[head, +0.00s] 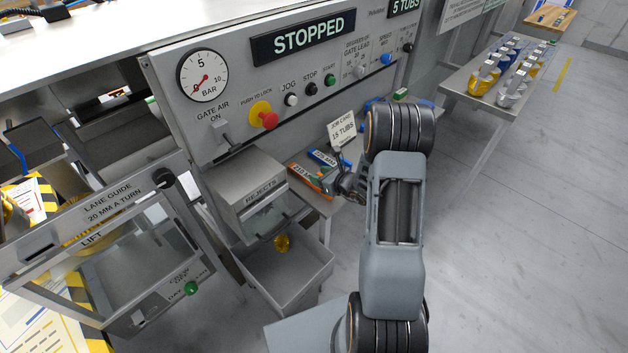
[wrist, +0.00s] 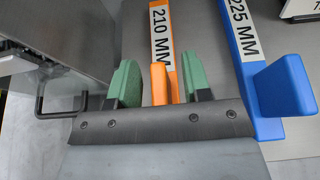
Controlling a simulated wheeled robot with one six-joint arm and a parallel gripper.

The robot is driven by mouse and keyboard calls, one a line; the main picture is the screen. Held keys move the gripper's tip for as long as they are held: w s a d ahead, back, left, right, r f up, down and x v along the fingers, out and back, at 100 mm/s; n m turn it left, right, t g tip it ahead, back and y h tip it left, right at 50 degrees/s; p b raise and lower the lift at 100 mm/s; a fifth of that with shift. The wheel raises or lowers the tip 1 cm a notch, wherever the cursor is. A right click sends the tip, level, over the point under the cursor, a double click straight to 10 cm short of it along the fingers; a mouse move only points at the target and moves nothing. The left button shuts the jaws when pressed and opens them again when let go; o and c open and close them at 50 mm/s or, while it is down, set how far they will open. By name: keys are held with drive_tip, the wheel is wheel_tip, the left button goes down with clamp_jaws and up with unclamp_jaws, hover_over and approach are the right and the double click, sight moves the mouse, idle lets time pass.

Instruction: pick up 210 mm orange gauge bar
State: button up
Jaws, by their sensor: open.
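The orange gauge bar (wrist: 175,72), labelled 210 MM, lies flat on a grey shelf with a raised orange end block towards me. In the head view the orange bar (head: 303,178) is partly hidden near my gripper (head: 346,186). In the wrist view my gripper (wrist: 160,86) is open, with green pads on either side of the end block. Gaps show between the pads and the block. The blue gauge bar (wrist: 240,50), labelled 225 MM, lies just to the right of the right pad; it also shows in the head view (head: 325,159).
A JOB CARD sign (head: 342,130) stands behind the bars. The REJECTS box (head: 245,188) is left of them, above a grey bin (head: 290,283). In the wrist view a dark handle (wrist: 62,108) projects at the left. Open floor lies to the right.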

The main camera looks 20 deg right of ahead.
drive_tip(key=shift+c, duration=0.2)
clamp_jaws()
drive_tip(key=shift+r, duration=0.15)
